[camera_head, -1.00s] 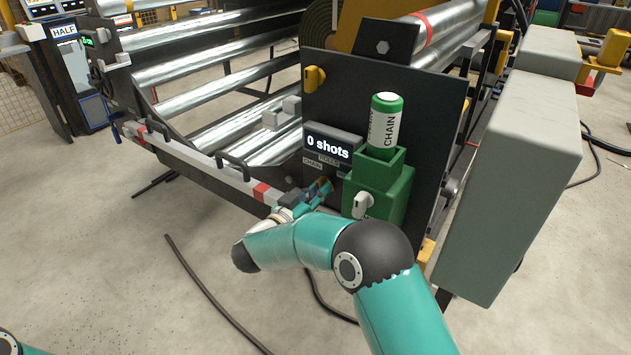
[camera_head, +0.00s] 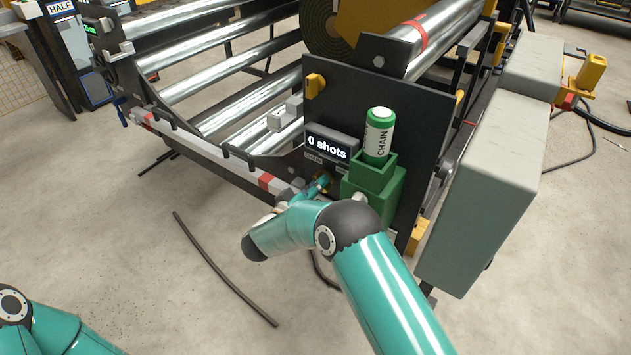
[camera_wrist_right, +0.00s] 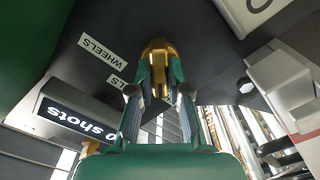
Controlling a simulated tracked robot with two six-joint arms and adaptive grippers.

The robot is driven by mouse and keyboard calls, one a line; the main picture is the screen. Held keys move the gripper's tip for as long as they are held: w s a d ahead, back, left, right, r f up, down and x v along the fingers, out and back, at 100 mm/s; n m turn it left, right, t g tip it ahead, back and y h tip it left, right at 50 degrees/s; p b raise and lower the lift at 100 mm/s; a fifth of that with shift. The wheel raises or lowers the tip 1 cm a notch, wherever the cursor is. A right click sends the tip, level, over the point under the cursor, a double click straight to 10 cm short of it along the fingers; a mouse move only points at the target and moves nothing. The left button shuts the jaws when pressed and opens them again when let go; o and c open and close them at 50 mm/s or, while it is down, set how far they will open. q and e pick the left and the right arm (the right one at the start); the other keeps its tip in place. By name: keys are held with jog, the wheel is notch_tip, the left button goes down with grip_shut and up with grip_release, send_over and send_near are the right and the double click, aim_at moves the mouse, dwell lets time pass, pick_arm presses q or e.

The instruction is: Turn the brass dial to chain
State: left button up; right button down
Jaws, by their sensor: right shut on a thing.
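The brass dial (camera_wrist_right: 157,52) is between the fingers of my right gripper (camera_wrist_right: 158,92) in the right wrist view. The fingers are shut on it from both sides. In the head view my right gripper (camera_head: 321,184) is at the dark panel, below the shots display, and mostly hides the dial. A WHEELS label (camera_wrist_right: 100,62) and a partly hidden label ending in LS are beside the dial in the wrist view. A CHAIN label (camera_head: 313,157) is under the display in the head view. I cannot tell which label the dial points to. My left gripper is out of view.
The display (camera_head: 328,146) reads 0 shots. A green holder (camera_head: 374,180) with a CHAIN canister (camera_head: 379,137) stands close to the right of my gripper. A grey box (camera_head: 490,170) is farther right. Steel rollers (camera_head: 235,75) lie behind left.

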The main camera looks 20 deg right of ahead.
dwell(0.3)
jog(key=c, duration=1.1)
grip_release()
jog(key=shift+w, duration=0.1)
jog(key=v, duration=1.2)
jog(key=shift+f, duration=0.1)
